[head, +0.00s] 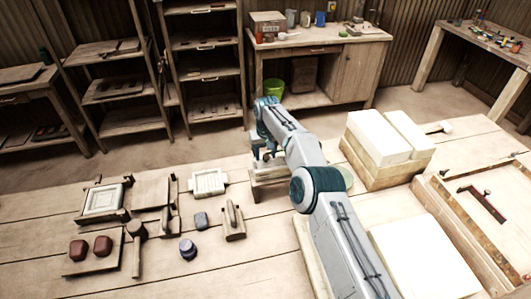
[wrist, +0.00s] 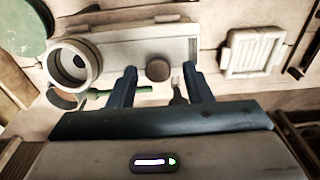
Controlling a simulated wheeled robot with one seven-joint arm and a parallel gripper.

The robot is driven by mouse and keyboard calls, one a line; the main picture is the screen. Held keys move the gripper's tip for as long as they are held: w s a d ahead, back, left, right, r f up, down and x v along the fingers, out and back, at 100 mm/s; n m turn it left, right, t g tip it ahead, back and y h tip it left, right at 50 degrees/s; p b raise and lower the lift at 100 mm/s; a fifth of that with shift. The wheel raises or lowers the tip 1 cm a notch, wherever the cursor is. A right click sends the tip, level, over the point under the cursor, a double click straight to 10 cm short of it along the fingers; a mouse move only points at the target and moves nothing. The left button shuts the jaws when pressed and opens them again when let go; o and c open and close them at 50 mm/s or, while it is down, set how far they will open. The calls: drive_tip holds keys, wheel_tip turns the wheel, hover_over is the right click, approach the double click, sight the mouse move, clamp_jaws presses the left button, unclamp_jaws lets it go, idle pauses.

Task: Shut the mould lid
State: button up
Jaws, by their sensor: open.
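In the head view, a wooden mould (head: 103,201) with a pale square tile form inside lies at the left of the table. A flat wooden panel (head: 151,192) lies beside it on the right; it looks like the mould lid folded open, but I cannot see a hinge clearly. My gripper (wrist: 159,72) is open and well to the right of the mould, above a pale bench device (wrist: 140,45). Its fingers lie either side of a round brown knob (wrist: 158,69) in the wrist view; contact is unclear. The mould is not clearly in the wrist view.
A white ribbed tray (head: 208,182) lies between the panel and my arm; it also shows in the wrist view (wrist: 257,53). A mallet (head: 138,243), a board with two brown lumps (head: 78,268) and a wooden-handled tool (head: 233,222) lie nearer. White blocks (head: 376,137) stand right.

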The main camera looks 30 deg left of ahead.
drive_tip(key=shift+r, duration=0.1)
drive_tip(key=shift+r+b, duration=0.3)
drive_tip(key=shift+r, duration=0.25)
wheel_tip(320, 180, up, 13)
drive_tip(key=p, duration=0.1)
drive_tip(key=shift+s+d+f, duration=0.2)
drive_tip(key=shift+s+d, duration=0.2)
